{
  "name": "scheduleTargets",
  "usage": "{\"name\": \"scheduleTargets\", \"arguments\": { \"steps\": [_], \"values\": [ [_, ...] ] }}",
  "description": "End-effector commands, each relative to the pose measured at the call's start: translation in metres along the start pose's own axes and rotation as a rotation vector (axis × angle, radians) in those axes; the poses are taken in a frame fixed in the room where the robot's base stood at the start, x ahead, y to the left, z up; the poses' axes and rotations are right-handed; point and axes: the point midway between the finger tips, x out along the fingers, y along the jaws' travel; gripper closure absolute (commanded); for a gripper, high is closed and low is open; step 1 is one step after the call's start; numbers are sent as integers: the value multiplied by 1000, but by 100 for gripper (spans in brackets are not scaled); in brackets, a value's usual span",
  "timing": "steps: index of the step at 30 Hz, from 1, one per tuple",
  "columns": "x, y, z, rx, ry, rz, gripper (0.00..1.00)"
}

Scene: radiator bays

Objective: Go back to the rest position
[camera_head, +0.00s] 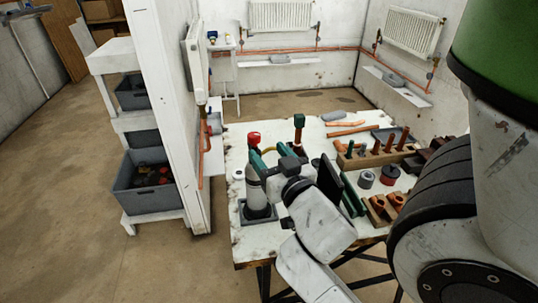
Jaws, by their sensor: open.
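My gripper (268,157) is over the left part of the workbench (244,242), with its green fingers pointing away from me. It is open. A bottle-like canister (254,190) with a red top stands upright in a grey square holder (243,213) at the bench's left edge. My gripper is right beside the canister and overlaps it in the picture. I cannot tell whether the fingers touch it or stand around it. My wrist and forearm hide part of the bench behind them.
A wooden rack of pegs (372,160), a grey cylinder (366,180) and copper pipe pieces (345,123) occupy the bench's right and far parts. A white partition (174,110) stands close on the left, beside shelves with a grey bin (150,203). Floor at lower left is clear.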

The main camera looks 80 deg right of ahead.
Motion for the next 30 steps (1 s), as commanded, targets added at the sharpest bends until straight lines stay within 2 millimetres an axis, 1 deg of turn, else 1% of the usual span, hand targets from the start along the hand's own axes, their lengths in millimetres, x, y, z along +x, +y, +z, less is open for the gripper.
{"name": "scheduleTargets", "arguments": {
  "steps": [11,14,17,20,21,22,23,24,26,27,29,30],
  "values": [
    [0,0,1,0,-3,0,40],
    [2,-4,12,-3,-46,-5,40],
    [4,-16,44,-19,-169,-24,40],
    [-1,-38,97,-66,-373,-74,40],
    [-6,-49,119,-96,-465,-106,40],
    [-12,-57,137,-122,-536,-133,40],
    [-20,-65,153,-151,-606,-162,40],
    [-31,-76,175,-193,-700,-208,40],
    [-52,-92,204,-265,-837,-284,40],
    [-68,-100,221,-316,-921,-338,40],
    [-92,-110,243,-394,-1039,-420,40],
    [-108,-115,254,-444,-1108,-472,40]
  ]
}}
